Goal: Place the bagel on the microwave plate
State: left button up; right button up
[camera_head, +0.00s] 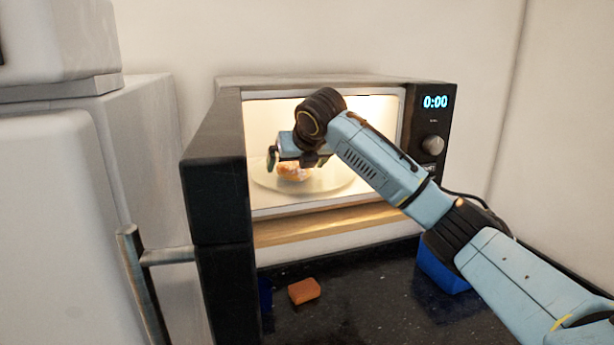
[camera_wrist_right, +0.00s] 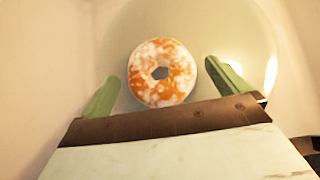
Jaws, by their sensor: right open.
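The bagel (camera_wrist_right: 150,88), orange-brown with white patches, lies on the round microwave plate (camera_wrist_right: 225,40) in the right wrist view. In the head view the bagel (camera_head: 294,173) shows on the plate (camera_head: 335,181) inside the lit, open microwave (camera_head: 430,135). My right gripper (camera_head: 290,160) is inside the microwave above the bagel. In the wrist view its green fingers (camera_wrist_right: 160,90) are spread on either side of the bagel with gaps between, so it is open and not holding it. My left gripper is not in view.
An orange-brown block (camera_head: 304,291) lies on the dark counter (camera_head: 370,300) below. A blue object (camera_head: 440,270) sits under my right arm.

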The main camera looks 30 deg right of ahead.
jog(key=s+b, duration=0.1)
jog(key=s, duration=0.2)
jog(key=s+a+b, duration=0.1)
jog(key=s, duration=0.3)
jog(key=s+a+b, duration=0.1)
jog(key=s, duration=0.2)
jog(key=shift+s+a, duration=0.15)
jog(key=shift+s, duration=0.15)
jog(key=shift+s+a, duration=0.2)
jog(key=shift+s, duration=0.5)
